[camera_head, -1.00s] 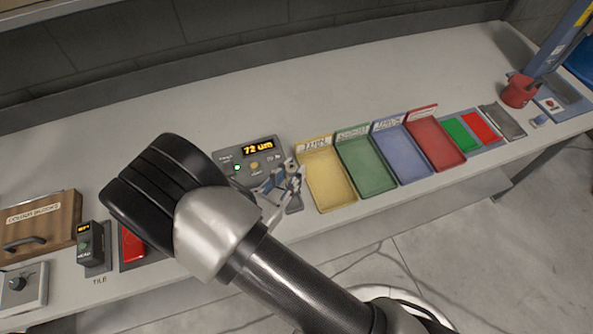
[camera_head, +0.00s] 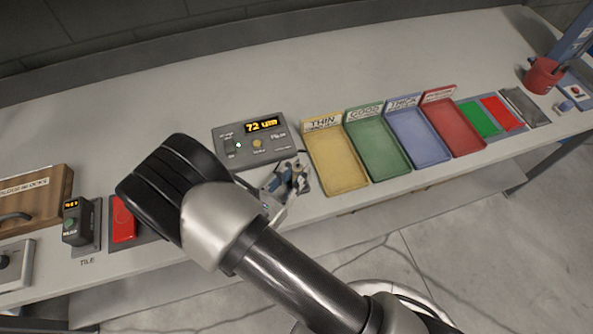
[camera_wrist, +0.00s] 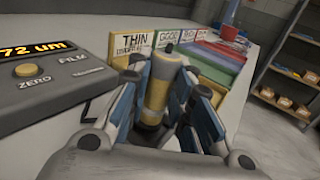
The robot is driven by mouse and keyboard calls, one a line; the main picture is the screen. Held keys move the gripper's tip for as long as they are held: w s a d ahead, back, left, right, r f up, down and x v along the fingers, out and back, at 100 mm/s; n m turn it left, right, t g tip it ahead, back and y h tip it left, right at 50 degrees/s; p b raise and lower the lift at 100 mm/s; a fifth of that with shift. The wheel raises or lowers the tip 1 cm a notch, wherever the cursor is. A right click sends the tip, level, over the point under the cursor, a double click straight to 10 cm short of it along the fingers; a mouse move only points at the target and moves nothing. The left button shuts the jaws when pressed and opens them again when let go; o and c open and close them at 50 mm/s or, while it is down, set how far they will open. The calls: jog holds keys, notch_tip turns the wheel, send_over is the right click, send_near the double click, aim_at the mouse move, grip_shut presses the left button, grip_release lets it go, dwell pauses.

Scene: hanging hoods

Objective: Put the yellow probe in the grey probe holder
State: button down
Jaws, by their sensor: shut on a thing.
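The yellow probe (camera_wrist: 157,88), a short upright cylinder with a grey top and yellow bands, stands between my fingers in the wrist view. My gripper (camera_wrist: 158,108) is shut on it, with blue-and-grey fingers on both sides. In the head view my gripper (camera_head: 285,182) is over the bench's front part, between the gauge and the yellow tray; the probe is hard to make out there. The grey probe holder cannot be told apart for sure; my fingers and wrist cover that area. Whether the probe's lower end touches anything is hidden.
The grey gauge (camera_head: 255,140) reads 72 um, with a green light. The yellow tray (camera_head: 336,170) is close on the right, then green, blue and red trays (camera_head: 455,128). A red tile (camera_head: 123,220) and wooden box (camera_head: 45,190) lie left. The bench behind is clear.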

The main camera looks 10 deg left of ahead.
jog(key=shift+f+b, duration=0.45)
jog(key=shift+f, duration=0.1)
dwell(0.5)
jog(key=c, duration=1.4)
grip_release()
jog(key=shift+o, duration=0.2)
jog(key=shift+s, duration=0.1)
jog(key=v, duration=1.1)
jog(key=shift+s+a, duration=0.2)
jog(key=shift+s, duration=0.15)
